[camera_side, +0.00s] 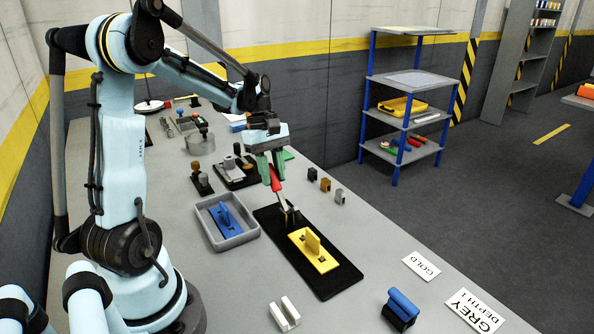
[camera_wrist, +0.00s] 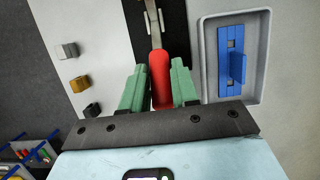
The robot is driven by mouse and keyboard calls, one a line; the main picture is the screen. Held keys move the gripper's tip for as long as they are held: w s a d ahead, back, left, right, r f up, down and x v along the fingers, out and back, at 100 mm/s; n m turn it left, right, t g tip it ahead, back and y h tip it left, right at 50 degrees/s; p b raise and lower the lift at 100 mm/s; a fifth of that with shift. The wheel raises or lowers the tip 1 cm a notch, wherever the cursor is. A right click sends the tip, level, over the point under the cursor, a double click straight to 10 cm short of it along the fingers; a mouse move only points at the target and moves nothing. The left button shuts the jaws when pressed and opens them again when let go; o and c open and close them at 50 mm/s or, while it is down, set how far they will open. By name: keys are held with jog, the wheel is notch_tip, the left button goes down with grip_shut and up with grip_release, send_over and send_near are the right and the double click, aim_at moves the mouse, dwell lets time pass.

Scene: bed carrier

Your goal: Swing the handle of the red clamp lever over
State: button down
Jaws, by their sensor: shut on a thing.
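The red clamp lever's handle (camera_side: 274,178) stands tilted up from a metal bracket at the far end of a black base plate (camera_side: 331,285). My gripper (camera_side: 269,168) is at the upper part of the handle, with its green fingers on either side. In the wrist view the red handle (camera_wrist: 160,78) lies between the two green fingers of my gripper (camera_wrist: 159,88), which is shut on it. The lever's metal end runs up out of that picture, over the black plate (camera_wrist: 176,22). A yellow block with an upright fin (camera_side: 312,250) sits on the same plate, in front of the bracket.
A grey tray (camera_side: 216,243) holding a blue finned block (camera_side: 227,220) stands close to the left of the plate. Small black, brown and grey blocks (camera_side: 326,185) stand to the right. A white piece (camera_side: 284,314), a blue-topped block (camera_side: 401,308) and label cards (camera_side: 421,267) lie near the front.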

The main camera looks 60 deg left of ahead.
aim_at(281, 197)
jog(key=shift+d+r, duration=0.4)
jog(key=shift+d, duration=0.2)
jog(key=shift+d+r, duration=0.35)
jog(key=shift+d, duration=0.25)
jog(key=shift+d+r, duration=0.25)
jog(key=shift+d, duration=0.45)
jog(key=shift+d, duration=0.1)
